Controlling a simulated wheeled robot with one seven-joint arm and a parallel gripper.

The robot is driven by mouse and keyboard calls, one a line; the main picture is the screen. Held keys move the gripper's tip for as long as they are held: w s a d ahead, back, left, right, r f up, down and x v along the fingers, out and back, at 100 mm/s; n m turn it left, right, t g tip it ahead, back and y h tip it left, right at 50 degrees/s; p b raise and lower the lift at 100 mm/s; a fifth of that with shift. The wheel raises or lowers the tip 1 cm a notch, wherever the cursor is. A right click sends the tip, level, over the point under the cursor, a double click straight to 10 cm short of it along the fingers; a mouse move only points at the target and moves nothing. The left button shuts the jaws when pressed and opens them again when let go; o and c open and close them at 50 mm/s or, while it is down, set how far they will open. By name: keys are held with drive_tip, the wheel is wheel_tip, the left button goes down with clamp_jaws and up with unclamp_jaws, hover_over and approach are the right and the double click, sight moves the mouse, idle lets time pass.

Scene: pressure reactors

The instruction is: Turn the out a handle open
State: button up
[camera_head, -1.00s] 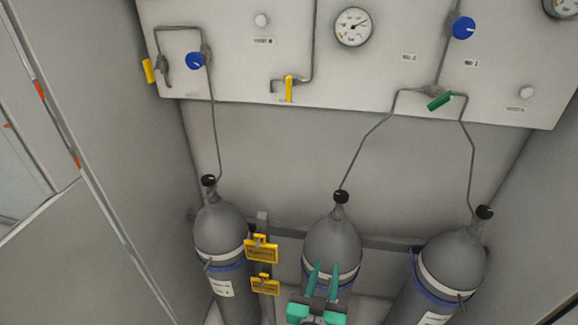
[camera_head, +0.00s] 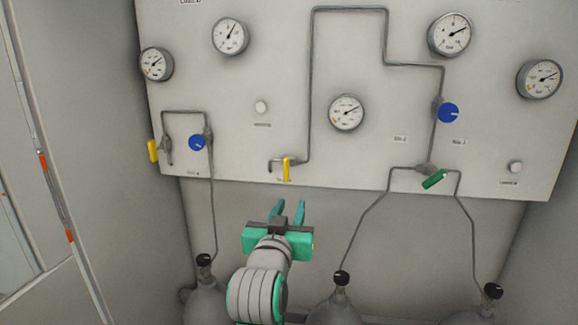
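The wall panel carries two yellow handles and one green handle; the labels are too small to read, so I cannot tell which one is out a. One yellow handle (camera_head: 286,169) hangs vertically at the panel's lower edge, left of centre. The other yellow handle (camera_head: 152,151) is upright at the panel's left edge. The green handle (camera_head: 434,179) lies slanted on the right pipe junction. My gripper (camera_head: 288,208) has teal fingers pointing up, standing apart with nothing between them. In the picture it is just below the middle yellow handle and not seen touching it.
Several gauges, including one at centre (camera_head: 346,112), sit on the panel (camera_head: 230,90). Blue knobs (camera_head: 197,142) (camera_head: 448,113) and thin pipes stand out from it. Gas cylinders (camera_head: 338,306) stand below. A side wall (camera_head: 110,150) bounds the left.

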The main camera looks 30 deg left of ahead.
approach(286, 166)
drive_tip(key=x, duration=1.1)
drive_tip(key=shift+w+a, duration=0.2)
drive_tip(key=shift+d, duration=0.15)
drive_tip(key=c, duration=0.4)
clamp_jaws()
